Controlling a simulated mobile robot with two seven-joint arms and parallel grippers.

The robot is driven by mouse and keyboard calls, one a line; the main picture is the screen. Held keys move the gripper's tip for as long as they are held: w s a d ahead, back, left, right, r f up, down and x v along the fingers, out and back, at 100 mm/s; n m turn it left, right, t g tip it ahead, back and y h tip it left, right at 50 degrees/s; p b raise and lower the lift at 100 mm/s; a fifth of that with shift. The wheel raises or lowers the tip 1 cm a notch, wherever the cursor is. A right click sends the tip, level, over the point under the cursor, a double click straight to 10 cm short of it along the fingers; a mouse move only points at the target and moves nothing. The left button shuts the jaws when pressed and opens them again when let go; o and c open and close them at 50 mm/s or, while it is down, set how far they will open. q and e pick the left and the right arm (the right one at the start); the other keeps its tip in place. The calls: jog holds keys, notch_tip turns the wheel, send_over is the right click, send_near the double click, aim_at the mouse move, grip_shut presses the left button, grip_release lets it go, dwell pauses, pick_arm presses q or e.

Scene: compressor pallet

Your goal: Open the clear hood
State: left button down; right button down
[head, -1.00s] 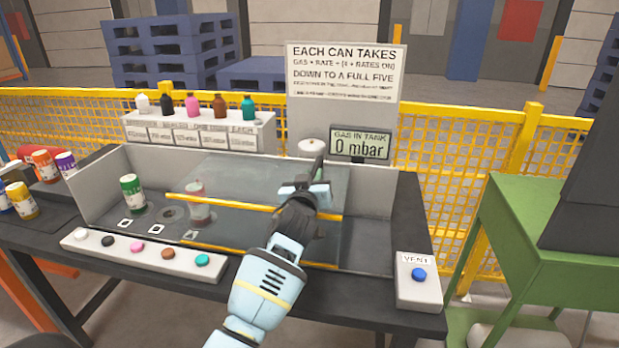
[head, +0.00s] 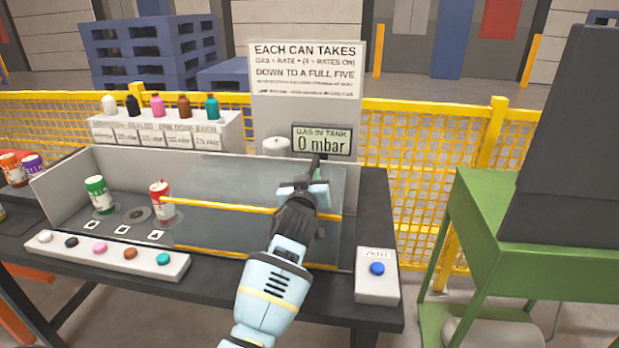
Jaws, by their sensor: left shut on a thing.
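The clear hood (head: 230,228) is a see-through panel with yellow edge bars, over the right part of the grey open-topped tray (head: 60,195). My left gripper (head: 304,188) is at the hood's right part, shut on what looks like its handle; the fingers hide the contact. A green can (head: 100,196) stands in the tray, left of the hood. A red can (head: 161,200) stands beside the hood's left edge, mostly clear of it. My right gripper is not in view.
A strip of coloured buttons (head: 60,238) runs along the table front. A vent box (head: 377,285) with a blue button is at the right. A gauge (head: 321,141) reading 0 mbar and a sign (head: 305,75) stand behind. A green stand (head: 500,215) is further right.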

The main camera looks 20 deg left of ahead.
pick_arm(q)
jog(key=c, duration=1.4)
grip_release()
jog(key=shift+c, duration=0.2)
jog(key=shift+o, duration=0.4)
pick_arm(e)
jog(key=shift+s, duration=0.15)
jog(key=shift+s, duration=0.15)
pick_arm(q)
jog(key=v, duration=0.6)
jog(key=shift+s, duration=0.35)
jog(key=shift+s+d, duration=0.15)
jog(key=shift+s, duration=0.4)
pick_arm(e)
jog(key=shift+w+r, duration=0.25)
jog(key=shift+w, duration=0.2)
